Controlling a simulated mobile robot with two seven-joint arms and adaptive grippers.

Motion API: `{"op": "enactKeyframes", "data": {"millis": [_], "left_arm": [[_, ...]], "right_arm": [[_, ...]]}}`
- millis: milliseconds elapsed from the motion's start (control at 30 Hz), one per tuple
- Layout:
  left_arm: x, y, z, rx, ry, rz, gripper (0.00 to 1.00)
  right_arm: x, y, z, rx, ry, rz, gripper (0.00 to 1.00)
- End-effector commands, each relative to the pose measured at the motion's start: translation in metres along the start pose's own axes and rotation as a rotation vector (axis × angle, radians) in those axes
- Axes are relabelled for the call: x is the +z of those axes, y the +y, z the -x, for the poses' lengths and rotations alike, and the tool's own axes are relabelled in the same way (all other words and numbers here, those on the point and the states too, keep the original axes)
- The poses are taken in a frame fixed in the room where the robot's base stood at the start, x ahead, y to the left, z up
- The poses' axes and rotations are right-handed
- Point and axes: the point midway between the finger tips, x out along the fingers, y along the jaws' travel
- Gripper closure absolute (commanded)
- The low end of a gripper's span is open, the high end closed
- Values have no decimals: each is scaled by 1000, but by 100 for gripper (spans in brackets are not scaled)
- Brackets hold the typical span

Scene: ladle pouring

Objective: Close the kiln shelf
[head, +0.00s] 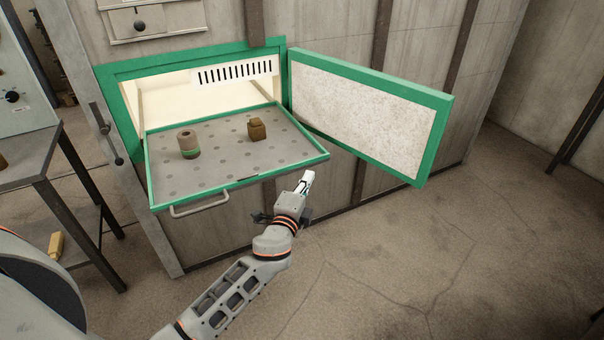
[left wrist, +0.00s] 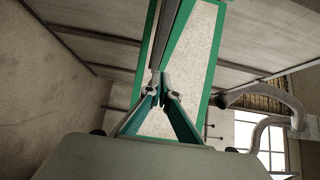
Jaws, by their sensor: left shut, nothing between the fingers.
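The kiln shelf (head: 215,178) is a grey perforated tray with a green rim, pulled out of the kiln opening (head: 160,83). A grey bar handle (head: 198,206) is on its front. The green-framed kiln door (head: 365,110) is swung open to the right. My left gripper (head: 306,181) is shut and empty, just in front of the shelf's right front corner. In the left wrist view its fingers (left wrist: 160,78) meet at the tips. The right gripper is not in view.
A dark metal table (head: 30,150) with a grey control box stands at the left. A yellowish block (head: 56,245) lies near its legs. The concrete floor (head: 420,260) in front and to the right is clear.

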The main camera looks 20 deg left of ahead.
Motion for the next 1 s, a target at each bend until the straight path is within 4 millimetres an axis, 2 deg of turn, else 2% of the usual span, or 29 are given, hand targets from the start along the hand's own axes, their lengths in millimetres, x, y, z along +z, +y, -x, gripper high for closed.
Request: {"op": "enactKeyframes", "data": {"millis": [33, 200, 767, 1000], "left_arm": [[8, -1, -5, 0, -3, -6, 100], [20, 0, -17, 0, -2, -3, 100], [25, 0, -22, 1, -2, -2, 100], [43, 1, -39, 0, -4, -3, 100]], "right_arm": [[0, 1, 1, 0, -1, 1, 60], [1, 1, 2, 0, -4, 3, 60], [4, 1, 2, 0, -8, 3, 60], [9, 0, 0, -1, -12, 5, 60]]}}
